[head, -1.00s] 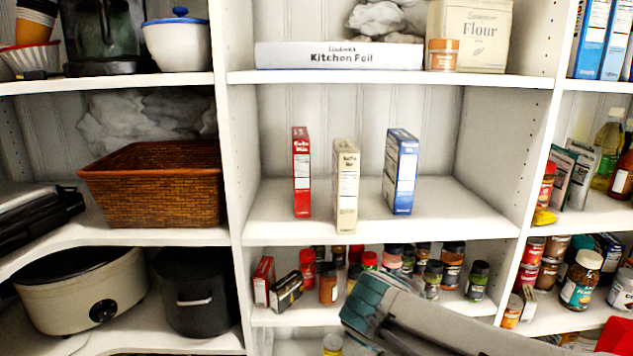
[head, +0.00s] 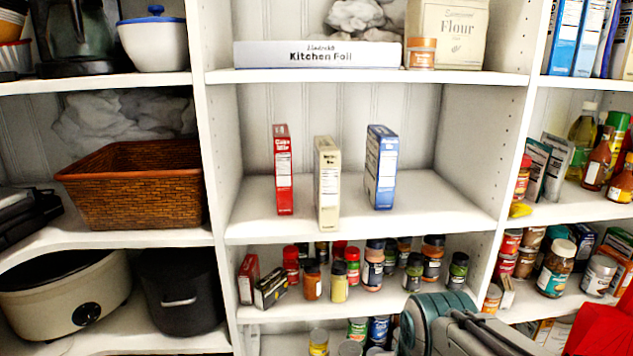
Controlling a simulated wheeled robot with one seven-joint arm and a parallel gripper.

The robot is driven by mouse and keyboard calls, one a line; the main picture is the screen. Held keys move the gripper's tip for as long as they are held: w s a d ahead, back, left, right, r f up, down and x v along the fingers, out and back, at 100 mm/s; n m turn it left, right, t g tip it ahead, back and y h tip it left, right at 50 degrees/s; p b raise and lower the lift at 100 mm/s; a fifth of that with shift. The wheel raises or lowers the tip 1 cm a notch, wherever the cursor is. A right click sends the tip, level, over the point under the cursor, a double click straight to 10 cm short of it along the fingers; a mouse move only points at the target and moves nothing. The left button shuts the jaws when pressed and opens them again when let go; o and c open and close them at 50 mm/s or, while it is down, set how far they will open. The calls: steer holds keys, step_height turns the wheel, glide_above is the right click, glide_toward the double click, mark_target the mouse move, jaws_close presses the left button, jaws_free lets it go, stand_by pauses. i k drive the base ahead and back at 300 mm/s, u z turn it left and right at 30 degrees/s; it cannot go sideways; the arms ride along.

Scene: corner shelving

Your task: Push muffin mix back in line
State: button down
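Three upright boxes stand in a row on the middle shelf (head: 430,205) in the head view. The cream box (head: 327,185) stands in the middle, nearer the shelf's front edge than the other two; its small label looks like the muffin mix, though I cannot read it surely. The red box (head: 283,170) is on its left and the blue box (head: 381,168) on its right, both set further back. There are gaps between the boxes. Part of my arm, teal and grey, shows at the lower right, below this shelf and apart from the boxes. My gripper's fingers are not visible.
Spice jars (head: 373,265) crowd the shelf below. The kitchen foil box (head: 320,55) and flour bag (head: 450,35) are above. A wicker basket (head: 135,195) is to the left, beyond the upright divider. The middle shelf is clear around and behind the boxes.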

mark_target(326, 153)
steer(key=k, duration=0.5)
steer(key=z, duration=1.55)
steer(key=i, duration=1.2)
steer(key=u, duration=2.3)
